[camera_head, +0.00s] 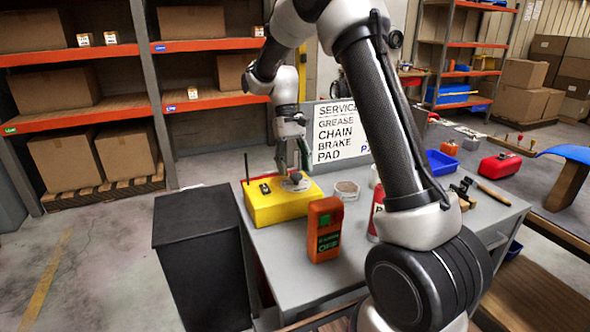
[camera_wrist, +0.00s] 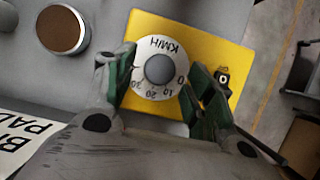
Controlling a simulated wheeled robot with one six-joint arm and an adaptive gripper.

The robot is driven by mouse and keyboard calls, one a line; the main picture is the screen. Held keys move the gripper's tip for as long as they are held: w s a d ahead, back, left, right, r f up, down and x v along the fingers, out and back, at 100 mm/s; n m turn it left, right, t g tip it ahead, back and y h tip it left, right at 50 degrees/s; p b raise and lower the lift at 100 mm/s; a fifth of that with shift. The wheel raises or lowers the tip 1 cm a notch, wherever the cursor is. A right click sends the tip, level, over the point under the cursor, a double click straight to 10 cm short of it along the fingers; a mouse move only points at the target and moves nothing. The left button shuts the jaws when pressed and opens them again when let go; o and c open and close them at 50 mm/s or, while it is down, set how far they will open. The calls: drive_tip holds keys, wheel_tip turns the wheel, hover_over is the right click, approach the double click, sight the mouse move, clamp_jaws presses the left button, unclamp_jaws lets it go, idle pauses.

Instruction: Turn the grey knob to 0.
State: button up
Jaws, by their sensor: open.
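The grey knob (camera_wrist: 160,69) is round and sits at the centre of a white dial (camera_wrist: 146,51) printed KM/H with numbers, among them 0, 20 and 30. I cannot make out a pointer on the knob. The dial is on top of a yellow box (camera_head: 265,210) on the grey table; the box also shows in the wrist view (camera_wrist: 205,42). My gripper (camera_wrist: 160,62) is open, with one green-padded finger on each side of the knob and gaps between. In the head view my gripper (camera_head: 295,165) is just above the dial, partly hiding it.
The box also carries a small black switch (camera_wrist: 222,78) and a thin antenna (camera_head: 246,167). An orange handheld device (camera_head: 325,230) stands in front of the box. A round tin (camera_head: 346,190) and a red bottle (camera_head: 377,212) stand to its right. A service sign (camera_head: 341,130) stands behind.

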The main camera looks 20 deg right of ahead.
drive_tip(key=v, duration=1)
drive_tip(key=shift+r, duration=0.4)
drive_tip(key=shift+w, duration=0.1)
